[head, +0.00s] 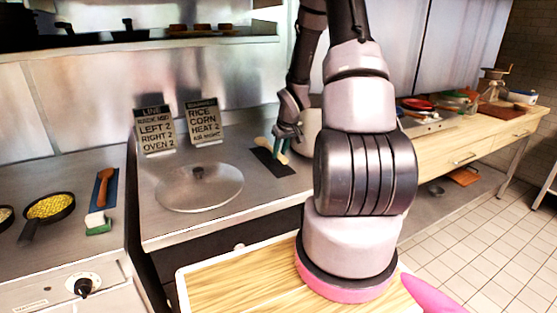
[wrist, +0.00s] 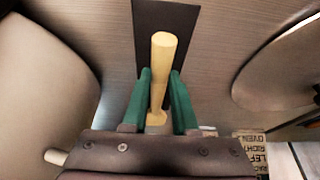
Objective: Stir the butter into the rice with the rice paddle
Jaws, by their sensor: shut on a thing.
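The rice paddle has a pale yellow handle (wrist: 160,75), which lies over a dark mat (wrist: 150,20) in the wrist view. My gripper (wrist: 160,92) has its green fingers on both sides of the handle and is shut on it. In the head view my gripper (head: 280,152) is low at the dark mat (head: 272,163) on the steel counter, with part of the paddle (head: 262,142) showing. A pot (head: 307,128) stands just right of the gripper, partly hidden by my arm. It also shows at the left of the wrist view (wrist: 45,90). Rice and butter cannot be made out.
A round lid (head: 198,188) lies on the counter left of the mat. Two sign cards (head: 205,122) lean at the back. A skillet of corn (head: 50,207) and a brush (head: 104,185) are at the far left. A wooden board (head: 235,285) is in front.

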